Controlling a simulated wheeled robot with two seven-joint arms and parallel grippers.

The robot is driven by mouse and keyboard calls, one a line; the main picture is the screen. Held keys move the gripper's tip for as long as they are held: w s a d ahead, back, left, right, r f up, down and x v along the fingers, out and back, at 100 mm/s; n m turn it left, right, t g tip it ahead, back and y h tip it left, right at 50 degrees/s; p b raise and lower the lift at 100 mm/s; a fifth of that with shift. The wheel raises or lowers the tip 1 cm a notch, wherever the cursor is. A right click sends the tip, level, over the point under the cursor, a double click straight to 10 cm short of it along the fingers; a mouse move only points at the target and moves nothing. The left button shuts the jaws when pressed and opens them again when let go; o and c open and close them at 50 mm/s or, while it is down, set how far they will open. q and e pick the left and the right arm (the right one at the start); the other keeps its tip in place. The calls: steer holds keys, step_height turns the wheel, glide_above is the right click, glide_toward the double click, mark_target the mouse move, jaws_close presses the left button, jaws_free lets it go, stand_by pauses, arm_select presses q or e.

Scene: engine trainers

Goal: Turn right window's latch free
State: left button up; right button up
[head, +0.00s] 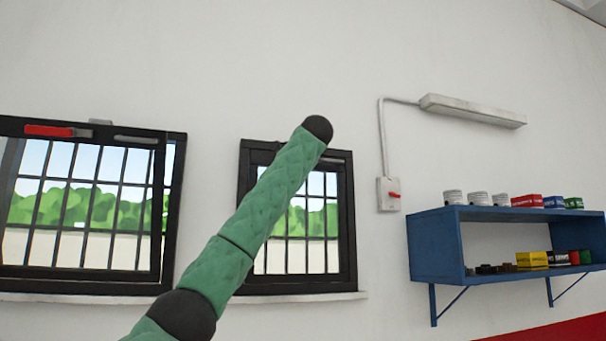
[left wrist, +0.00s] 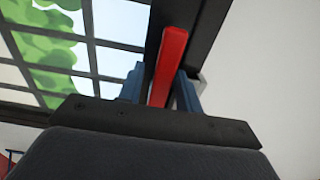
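The right window (head: 346,230) is dark-framed and barred. My green left arm crosses in front of it, and no red latch shows on its visible part in the head view. In the left wrist view, a red latch handle (left wrist: 168,65) lies along a dark window frame (left wrist: 200,30). The two blue fingers of my left gripper (left wrist: 160,88) stand close on either side of the handle and look shut on it. Contact at the fingertips is partly hidden. My left gripper does not show in the head view. My right gripper is in neither view.
A larger left window (head: 80,278) has a red latch handle (head: 48,130) lying across its top. A blue shelf (head: 436,245) with tins and boxes juts from the wall at right. A switch box (head: 386,200) and a lamp (head: 470,109) are on the wall between.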

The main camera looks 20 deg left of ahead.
arm_select(q)
steer(key=shift+f+n+b, duration=0.2)
steer(key=shift+n+b, duration=0.1)
steer(key=shift+n, duration=0.5)
steer(key=n, duration=0.1)
steer(key=n+b, duration=0.1)
steer(key=n, duration=0.1)
steer(key=shift+f, duration=0.4)
steer(key=s+d+f+n, duration=0.2)
steer(key=s+d+n, duration=0.4)
steer(key=n, duration=0.8)
steer(key=w+d+f+m+h, duration=0.1)
steer(key=w+d+f, duration=0.1)
steer(key=w+f, duration=0.2)
steer(key=w+d+f+m+h, duration=0.1)
steer(key=w+f, duration=0.3)
steer(key=f, duration=0.7)
steer(key=w+d+f+m+h, duration=0.1)
steer(key=w+d+f, duration=0.3)
steer(key=f, duration=0.4)
steer(key=shift+d+f+m+g+h, duration=0.1)
steer(key=shift+f+m+g+h, duration=0.2)
steer(key=shift+m, duration=0.4)
